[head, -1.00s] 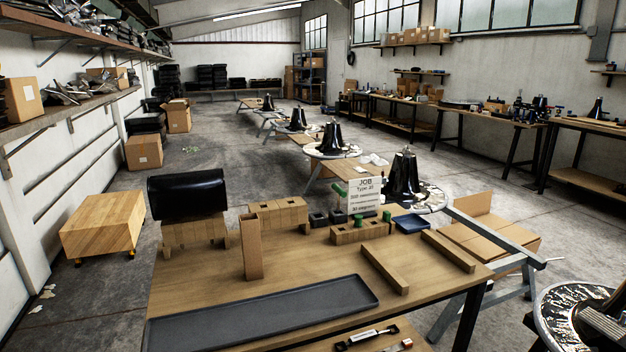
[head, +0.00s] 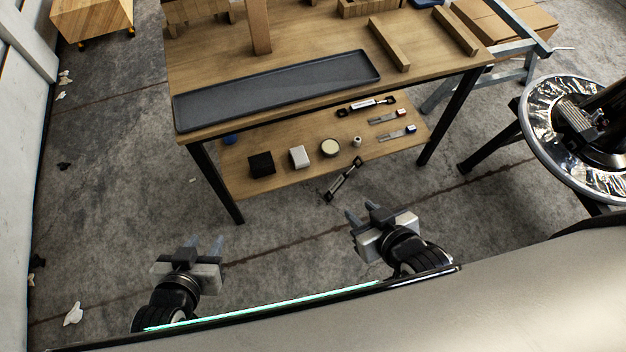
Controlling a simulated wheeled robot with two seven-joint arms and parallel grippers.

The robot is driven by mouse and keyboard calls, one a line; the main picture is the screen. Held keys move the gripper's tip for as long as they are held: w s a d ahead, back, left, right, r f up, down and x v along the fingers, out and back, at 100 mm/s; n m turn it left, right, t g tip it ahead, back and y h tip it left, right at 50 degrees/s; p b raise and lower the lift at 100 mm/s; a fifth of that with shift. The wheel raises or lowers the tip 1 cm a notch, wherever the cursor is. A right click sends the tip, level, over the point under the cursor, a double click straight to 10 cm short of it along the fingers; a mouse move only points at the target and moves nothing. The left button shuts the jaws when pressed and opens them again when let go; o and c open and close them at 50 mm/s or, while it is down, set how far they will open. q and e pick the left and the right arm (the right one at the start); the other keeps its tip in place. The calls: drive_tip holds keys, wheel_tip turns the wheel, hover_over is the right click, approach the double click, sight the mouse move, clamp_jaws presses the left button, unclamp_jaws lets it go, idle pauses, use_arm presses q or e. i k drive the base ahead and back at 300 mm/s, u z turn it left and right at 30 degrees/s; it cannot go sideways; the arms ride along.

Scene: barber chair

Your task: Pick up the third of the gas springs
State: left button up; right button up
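One gas spring (head: 367,105), silver with black ends, lies near the back of the lower shelf in the head view. Another gas spring (head: 343,181) lies slanted at the shelf's front edge, its lower end past the edge; I cannot tell whether it overhangs or lies on the floor. No third one shows clearly. My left gripper (head: 205,243) is open and empty over the floor, left of and short of the table. My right gripper (head: 361,211) is open and empty, just below and right of the slanted gas spring, apparently apart from it.
The workbench (head: 285,55) carries an empty dark tray (head: 280,88) and wooden blocks. The lower shelf (head: 235,170) holds a black cube (head: 261,164), a white block (head: 299,157), a round tin (head: 330,147) and small tools. A barber chair base (head: 585,130) stands right. Floor before the table is clear.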

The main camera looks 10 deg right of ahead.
sight(338, 184)
drive_tip(key=u, duration=2.65)
drive_tip(key=k, duration=1.85)
drive_tip(key=z, duration=1.95)
drive_tip(key=i, duration=0.5)
drive_tip(key=u, duration=0.05)
